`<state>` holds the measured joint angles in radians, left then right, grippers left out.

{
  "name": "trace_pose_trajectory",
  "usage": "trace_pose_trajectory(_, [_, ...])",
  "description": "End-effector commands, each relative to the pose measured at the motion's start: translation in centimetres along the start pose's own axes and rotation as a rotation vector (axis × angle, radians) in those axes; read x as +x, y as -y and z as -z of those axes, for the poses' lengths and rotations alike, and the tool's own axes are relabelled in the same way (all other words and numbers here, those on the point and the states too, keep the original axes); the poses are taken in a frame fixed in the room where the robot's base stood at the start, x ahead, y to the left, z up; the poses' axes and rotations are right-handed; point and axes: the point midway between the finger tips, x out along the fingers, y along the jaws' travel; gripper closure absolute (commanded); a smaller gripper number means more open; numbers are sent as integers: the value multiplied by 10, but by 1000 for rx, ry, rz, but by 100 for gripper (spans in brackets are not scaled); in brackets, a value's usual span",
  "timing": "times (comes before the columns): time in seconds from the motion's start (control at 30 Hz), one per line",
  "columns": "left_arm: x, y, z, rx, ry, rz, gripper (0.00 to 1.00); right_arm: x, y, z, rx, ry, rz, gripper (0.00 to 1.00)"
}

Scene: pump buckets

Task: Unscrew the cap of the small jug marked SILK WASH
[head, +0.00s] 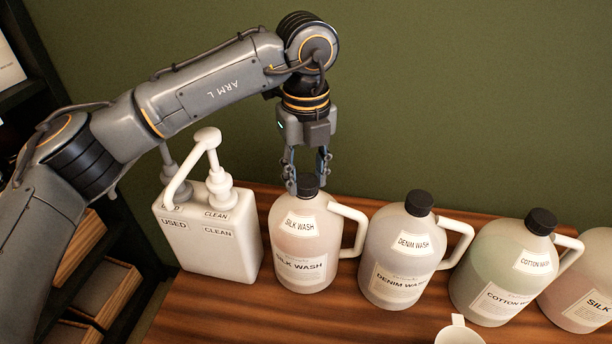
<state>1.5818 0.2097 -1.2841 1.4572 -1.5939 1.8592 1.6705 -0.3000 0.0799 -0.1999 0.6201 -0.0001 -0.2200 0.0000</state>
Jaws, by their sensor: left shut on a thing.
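The SILK WASH jug (302,246) stands upright on the wooden counter in the head view. It is pinkish and translucent, with a white handle on its right side. Its black cap (308,185) sits on the neck. My left gripper (307,178) points down from above, its fingers shut on the cap. The fingers partly cover the cap, so I cannot tell whether it is loose. Another jug labelled SILK (592,290) is cut off at the right edge. My right gripper is not in view.
A white pump container (215,250) marked USED and CLEAN stands close on the left. DENIM WASH (399,262) and COTTON WASH (500,285) jugs stand to the right. A white cup (460,335) is at the front edge. Dark shelving (95,270) is at left.

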Motion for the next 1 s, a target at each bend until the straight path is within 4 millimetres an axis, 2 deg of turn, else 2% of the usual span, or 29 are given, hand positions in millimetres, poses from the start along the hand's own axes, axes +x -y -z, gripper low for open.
trace_pose_trajectory(0.6, [3, 0, 0, -744, 0, 0, 99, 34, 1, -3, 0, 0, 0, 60])
trace_pose_trajectory(0.83, [3, 0, 0, -980, 0, -1, 99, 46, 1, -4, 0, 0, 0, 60])
trace_pose_trajectory(1.0, [1, 0, 1, -1084, -1, -2, 99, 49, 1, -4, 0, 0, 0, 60])
